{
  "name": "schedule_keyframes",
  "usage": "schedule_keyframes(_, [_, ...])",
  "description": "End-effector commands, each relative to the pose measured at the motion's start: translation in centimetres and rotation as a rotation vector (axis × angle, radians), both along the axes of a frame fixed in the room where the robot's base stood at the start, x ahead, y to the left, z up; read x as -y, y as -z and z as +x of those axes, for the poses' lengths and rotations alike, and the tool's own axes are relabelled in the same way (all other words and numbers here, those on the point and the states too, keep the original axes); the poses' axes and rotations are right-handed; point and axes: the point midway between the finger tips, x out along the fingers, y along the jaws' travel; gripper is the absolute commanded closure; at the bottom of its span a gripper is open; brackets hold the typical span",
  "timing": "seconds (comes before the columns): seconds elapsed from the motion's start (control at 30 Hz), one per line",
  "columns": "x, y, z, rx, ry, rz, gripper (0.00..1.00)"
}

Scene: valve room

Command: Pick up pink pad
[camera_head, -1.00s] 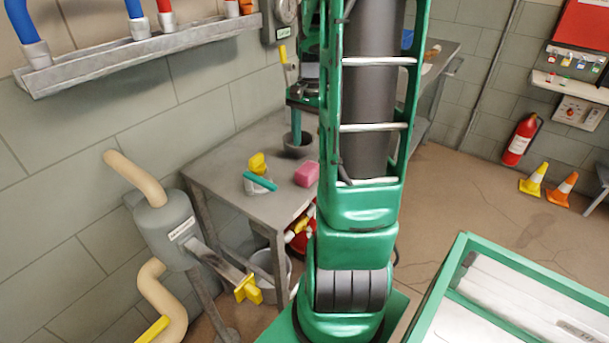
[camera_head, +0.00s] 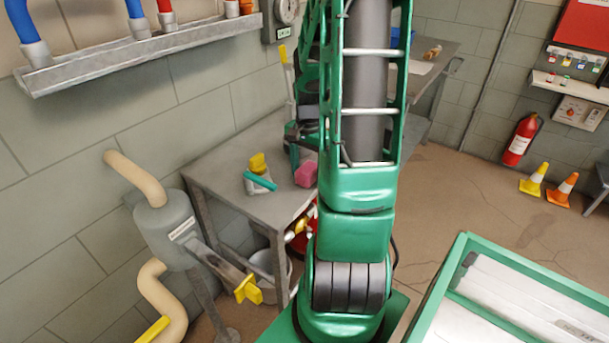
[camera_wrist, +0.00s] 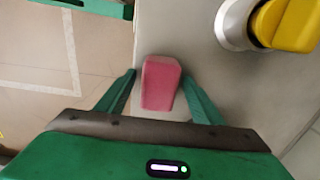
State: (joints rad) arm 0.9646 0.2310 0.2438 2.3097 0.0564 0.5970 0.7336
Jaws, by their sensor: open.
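The pink pad (camera_head: 306,174) lies on the grey metal table (camera_head: 225,180), near its front edge. In the wrist view the pink pad (camera_wrist: 160,82) sits between the two green fingers of my gripper (camera_wrist: 160,90). The fingers are spread, with a gap on each side of the pad. I cannot tell how far above the table the fingertips are. In the head view my arm hides most of my gripper, and only part of its green end shows just behind the pad.
A pipe with a yellow valve handle (camera_head: 248,289) is left of the table. A bucket (camera_head: 268,268) stands below.

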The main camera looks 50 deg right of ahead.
Motion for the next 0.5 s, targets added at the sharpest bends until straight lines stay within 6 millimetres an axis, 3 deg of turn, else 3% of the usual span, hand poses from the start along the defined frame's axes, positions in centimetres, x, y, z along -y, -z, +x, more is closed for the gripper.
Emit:
schedule_keyframes(0.17, [0.03,0.0,-0.01,0.0,0.0,0.0,0.39])
schedule_keyframes(0.37, [0.03,-0.02,-0.02,0.0,0.0,0.0,0.83])
schedule_keyframes(0.5, [0.04,-0.02,-0.01,0.0,0.0,0.0,0.86])
